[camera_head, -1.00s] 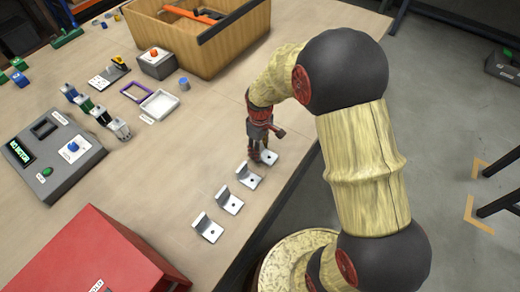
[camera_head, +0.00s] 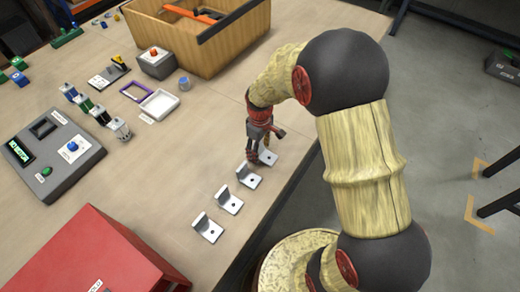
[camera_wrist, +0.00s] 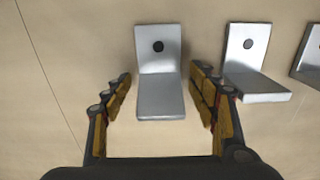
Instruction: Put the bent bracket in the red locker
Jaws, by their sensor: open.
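Several grey L-shaped bent brackets, each with a dark hole, stand in a row along the table's right edge. The farthest bracket (camera_head: 268,157) is at my gripper (camera_head: 256,152). In the wrist view this bracket (camera_wrist: 160,100) lies between the two fingers of my gripper (camera_wrist: 160,82), with gaps on both sides. My gripper is open and does not grip it. The neighbouring bracket (camera_head: 249,177) shows to the right in the wrist view (camera_wrist: 255,85). The red locker (camera_head: 95,255) is at the lower left of the head view, only partly in frame; its opening is not visible.
Two more brackets (camera_head: 229,200) (camera_head: 207,228) stand in the row towards the locker. A grey device with a display (camera_head: 55,155) and small blocks are at left. A wooden crate (camera_head: 200,40) stands at the back.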

